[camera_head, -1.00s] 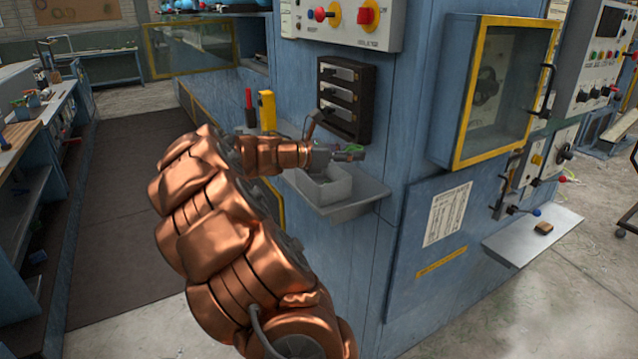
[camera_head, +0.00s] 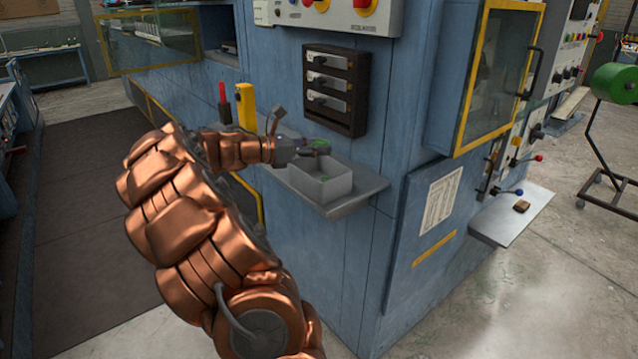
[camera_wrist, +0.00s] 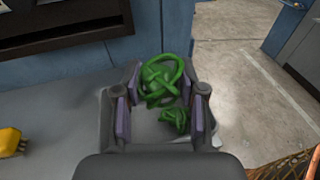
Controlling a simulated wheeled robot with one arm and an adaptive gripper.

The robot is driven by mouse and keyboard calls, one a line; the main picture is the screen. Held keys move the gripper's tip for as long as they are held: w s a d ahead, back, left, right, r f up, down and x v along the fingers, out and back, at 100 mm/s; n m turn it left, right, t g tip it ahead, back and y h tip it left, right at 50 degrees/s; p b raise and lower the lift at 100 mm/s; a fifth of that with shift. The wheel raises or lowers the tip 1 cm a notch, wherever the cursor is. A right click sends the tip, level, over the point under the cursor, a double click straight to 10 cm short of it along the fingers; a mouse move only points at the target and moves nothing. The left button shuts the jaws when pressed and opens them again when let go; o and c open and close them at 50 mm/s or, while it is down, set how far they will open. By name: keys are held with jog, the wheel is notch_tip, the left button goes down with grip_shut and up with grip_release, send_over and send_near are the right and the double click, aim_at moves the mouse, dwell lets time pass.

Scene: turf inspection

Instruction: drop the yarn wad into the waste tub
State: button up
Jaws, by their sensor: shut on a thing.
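The yarn wad (camera_wrist: 162,82) is a tangle of thick green strands between the purple pads of my gripper (camera_wrist: 165,105) in the wrist view. In the head view, my gripper (camera_head: 318,148) is just above the back of the waste tub (camera_head: 335,188), a small pale grey open box on a shelf. The held wad shows there only as a small green patch, partly hidden by the fingers. A second, smaller green tangle (camera_wrist: 175,120) lies lower down in the wrist view, seemingly inside the tub. Most of the tub is hidden by my gripper in the wrist view.
The tub stands on a grey shelf (camera_head: 358,193) on a blue machine. A dark drawer rack (camera_head: 335,90) is close behind my gripper. A yellow holder (camera_head: 246,107) and a red-handled tool (camera_head: 223,103) stand to the left. A yellow-framed door (camera_head: 500,75) is at right.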

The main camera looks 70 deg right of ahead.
jog(key=shift+f+b, duration=2.4)
jog(key=shift+f, duration=0.05)
jog(key=o, duration=0.8)
jog(key=v, duration=1.2)
